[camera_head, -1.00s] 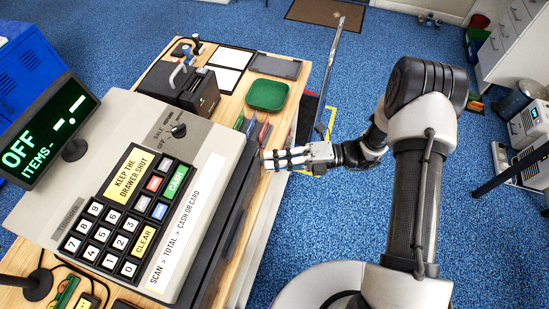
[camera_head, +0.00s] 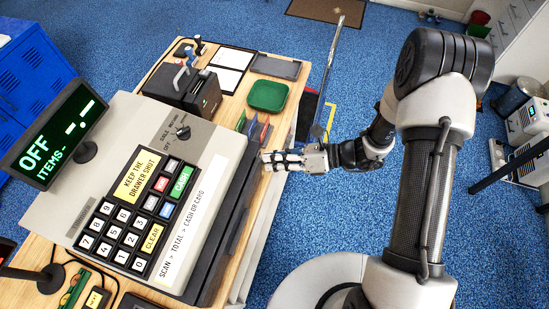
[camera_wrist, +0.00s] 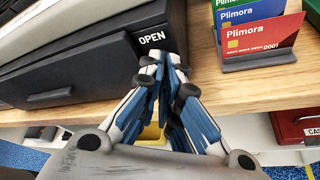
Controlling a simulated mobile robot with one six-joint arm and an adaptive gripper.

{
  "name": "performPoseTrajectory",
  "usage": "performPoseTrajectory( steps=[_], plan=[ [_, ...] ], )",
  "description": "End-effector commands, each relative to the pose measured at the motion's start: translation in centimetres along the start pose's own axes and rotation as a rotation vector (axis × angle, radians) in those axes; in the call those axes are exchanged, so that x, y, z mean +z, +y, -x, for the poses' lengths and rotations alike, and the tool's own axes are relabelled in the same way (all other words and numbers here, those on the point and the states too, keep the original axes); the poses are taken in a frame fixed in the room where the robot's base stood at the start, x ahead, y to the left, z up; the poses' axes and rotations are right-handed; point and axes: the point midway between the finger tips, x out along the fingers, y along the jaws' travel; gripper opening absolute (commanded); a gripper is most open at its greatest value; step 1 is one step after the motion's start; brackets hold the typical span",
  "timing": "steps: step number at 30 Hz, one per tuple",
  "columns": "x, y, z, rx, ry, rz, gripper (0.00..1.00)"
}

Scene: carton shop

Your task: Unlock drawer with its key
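The dark cash drawer (camera_head: 232,222) sits under the grey till (camera_head: 112,118). In the wrist view its dark front (camera_wrist: 85,72) has a handle lip along the bottom and an "OPEN" label at its right end. My gripper (camera_head: 266,161) is at the drawer's right front corner. In the wrist view, my gripper's (camera_wrist: 165,62) fingers come together at the tips, just below and right of the label. They cover that part of the front. I cannot see a key or the keyhole; whether something thin is between the tips is hidden.
Upright cards in a holder (camera_wrist: 262,60) stand just right of the drawer on the wooden counter (camera_wrist: 235,90). A red box (camera_wrist: 295,125) is below the counter edge. The till's mode dial (camera_head: 183,132) is on top.

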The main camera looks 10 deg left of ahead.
Motion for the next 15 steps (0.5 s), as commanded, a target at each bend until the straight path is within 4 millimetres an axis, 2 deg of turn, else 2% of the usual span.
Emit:
performPoseTrajectory(
  steps=[6, 15],
  plan=[
    [-0.09, 0.15, -0.06, -0.071, -0.001, 0.172, 0.0],
    [-0.12, 0.25, -0.07, -0.14, -0.002, 0.338, 0.0]
  ],
)
